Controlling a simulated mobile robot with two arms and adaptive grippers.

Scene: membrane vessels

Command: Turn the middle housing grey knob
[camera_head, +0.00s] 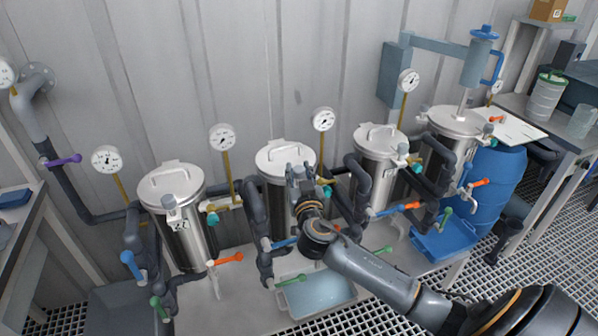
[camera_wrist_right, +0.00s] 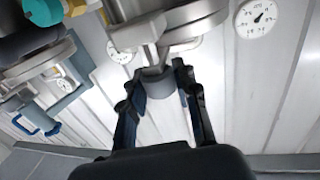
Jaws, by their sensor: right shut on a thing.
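The middle housing (camera_head: 285,158) is a shiny steel vessel with a lid and a handle on top, standing in the row against the wall. My right gripper (camera_head: 300,174) reaches up to its front side near the lid rim and covers much of that spot. In the right wrist view, the grey knob (camera_wrist_right: 157,84) is a short grey cylinder below a steel fitting. The fingers of my right gripper (camera_wrist_right: 158,88) stand on both sides of it and are shut on it. In the head view the knob is mostly hidden by the gripper. My left gripper is not in view.
Similar steel housings stand to the left (camera_head: 188,225) and right (camera_head: 380,165), with grey pipes and coloured valve handles between them. A pressure gauge (camera_head: 323,119) rises close behind the gripper. A pale blue tray (camera_head: 318,296) lies below my right arm.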

